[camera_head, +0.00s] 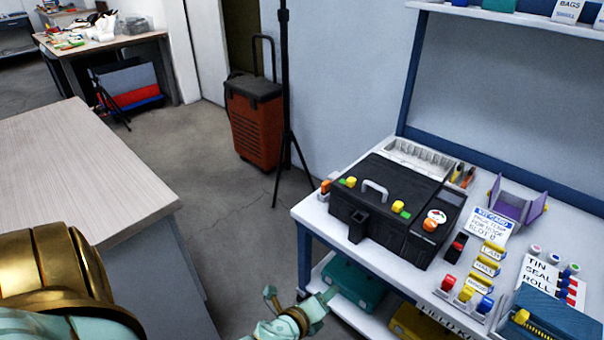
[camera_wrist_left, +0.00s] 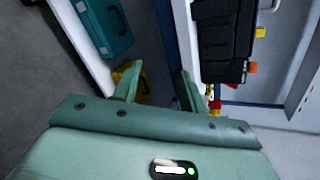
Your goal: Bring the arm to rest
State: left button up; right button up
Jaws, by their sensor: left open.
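My left gripper (camera_head: 299,296) is at the bottom middle of the head view, beside the left front corner of the workbench (camera_head: 307,213). It is mint green with a gold band. In the left wrist view the two fingers of the left gripper (camera_wrist_left: 157,86) stand apart with nothing seen between them. The mint and gold part at the lower left of the head view is my own arm. My right gripper is in neither view.
The bench holds a black case (camera_head: 372,230), a purple holder (camera_head: 517,205) and small colored parts. A teal case (camera_head: 356,280) and a yellow box (camera_head: 415,322) sit on its lower shelf. A wooden-topped counter (camera_head: 75,170) stands left. Floor between is open.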

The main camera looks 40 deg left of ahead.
pick_arm(q)
jog(key=shift+s+f+n, duration=0.3)
jog(key=shift+s+f, duration=0.1)
dwell(0.3)
